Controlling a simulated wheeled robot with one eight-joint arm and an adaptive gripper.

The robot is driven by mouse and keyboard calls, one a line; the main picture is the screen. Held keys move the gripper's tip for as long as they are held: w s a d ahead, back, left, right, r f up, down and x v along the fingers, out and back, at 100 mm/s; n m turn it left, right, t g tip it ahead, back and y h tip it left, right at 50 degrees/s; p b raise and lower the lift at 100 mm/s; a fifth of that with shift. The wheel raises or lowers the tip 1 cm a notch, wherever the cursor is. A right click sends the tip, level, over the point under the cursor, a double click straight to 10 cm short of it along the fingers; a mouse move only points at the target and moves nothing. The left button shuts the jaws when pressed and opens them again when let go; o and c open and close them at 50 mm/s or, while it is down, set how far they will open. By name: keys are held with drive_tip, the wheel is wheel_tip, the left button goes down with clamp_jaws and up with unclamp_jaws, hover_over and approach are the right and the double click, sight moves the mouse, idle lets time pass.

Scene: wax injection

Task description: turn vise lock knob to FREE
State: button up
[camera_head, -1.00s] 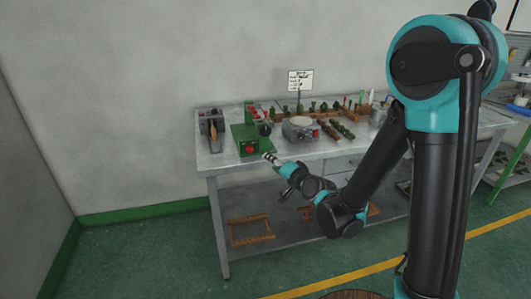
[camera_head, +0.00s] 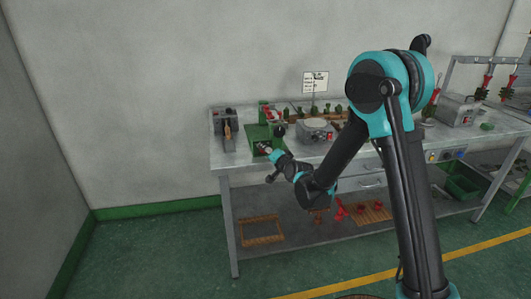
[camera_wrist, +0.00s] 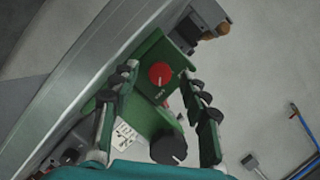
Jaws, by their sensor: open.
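The green vise (camera_head: 254,134) stands on the left part of the bench. In the wrist view, a red knob (camera_wrist: 160,73) sits on its green face with small white lettering beside it; I cannot read the setting. A larger black knob (camera_wrist: 168,148) shows lower in that view. My gripper (camera_wrist: 159,71) is open, one finger on each side of the red knob in the picture. I cannot tell how much gap is left, or whether the fingers touch it. In the head view my gripper (camera_head: 267,150) is at the vise's front and mostly hides the red knob.
The metal bench (camera_head: 236,162) also holds a grey device (camera_head: 228,128) left of the vise and a grey round-topped unit (camera_head: 315,130) to its right. A sign (camera_head: 315,82) stands behind. Wooden frames (camera_head: 262,230) lie on the lower shelf. Floor in front is free.

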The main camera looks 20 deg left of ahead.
drive_tip(key=shift+w+a+f, duration=0.1)
drive_tip(key=shift+w+a, duration=0.1)
drive_tip(key=shift+a, duration=0.05)
drive_tip(key=shift+c, duration=0.3)
clamp_jaws()
